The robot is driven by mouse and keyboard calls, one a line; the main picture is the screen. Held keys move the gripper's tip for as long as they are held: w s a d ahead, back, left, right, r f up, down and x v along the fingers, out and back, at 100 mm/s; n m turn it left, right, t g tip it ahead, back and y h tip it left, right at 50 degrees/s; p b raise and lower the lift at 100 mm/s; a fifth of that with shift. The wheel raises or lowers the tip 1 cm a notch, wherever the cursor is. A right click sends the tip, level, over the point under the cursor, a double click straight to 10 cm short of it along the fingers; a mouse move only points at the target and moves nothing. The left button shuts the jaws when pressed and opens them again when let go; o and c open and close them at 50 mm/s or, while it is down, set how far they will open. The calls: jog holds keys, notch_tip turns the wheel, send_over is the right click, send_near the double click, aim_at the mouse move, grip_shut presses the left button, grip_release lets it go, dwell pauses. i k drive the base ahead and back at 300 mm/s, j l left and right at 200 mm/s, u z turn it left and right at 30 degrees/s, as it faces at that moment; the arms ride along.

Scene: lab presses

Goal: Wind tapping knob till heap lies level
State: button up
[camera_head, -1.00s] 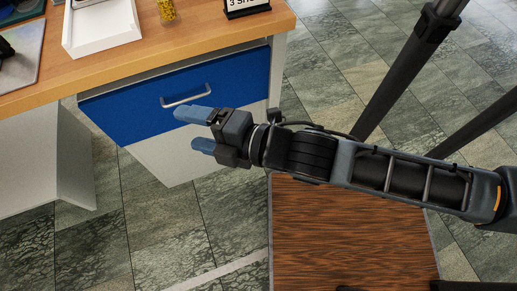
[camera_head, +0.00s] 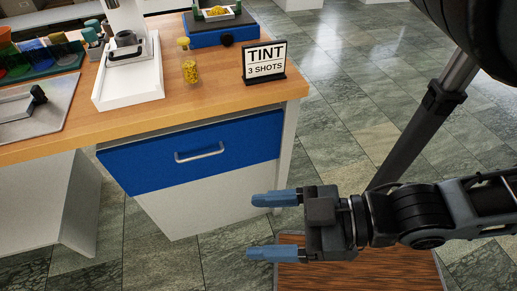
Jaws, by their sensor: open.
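A blue box-shaped device (camera_head: 211,36) stands at the back right of the wooden bench. A round black knob (camera_head: 227,39) sits on its front face. On top is a small pale tray (camera_head: 232,19) with a yellow heap (camera_head: 217,11); its exact shape is too small to judge. My gripper (camera_head: 253,227) is open and empty, its blue fingers pointing left. It is in front of the drawer unit, well below and toward the camera from the knob, touching nothing that I can see.
The bench (camera_head: 190,104) carries a sign reading "TINT 3 SHOTS" (camera_head: 264,61), a glass jar of yellow grains (camera_head: 190,71), a white tray (camera_head: 128,89) and coloured containers (camera_head: 38,60). A blue drawer (camera_head: 190,155) with a handle is shut. Open tiled floor lies right.

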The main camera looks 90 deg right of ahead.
aim_at(226, 39)
jog(key=z, duration=1.65)
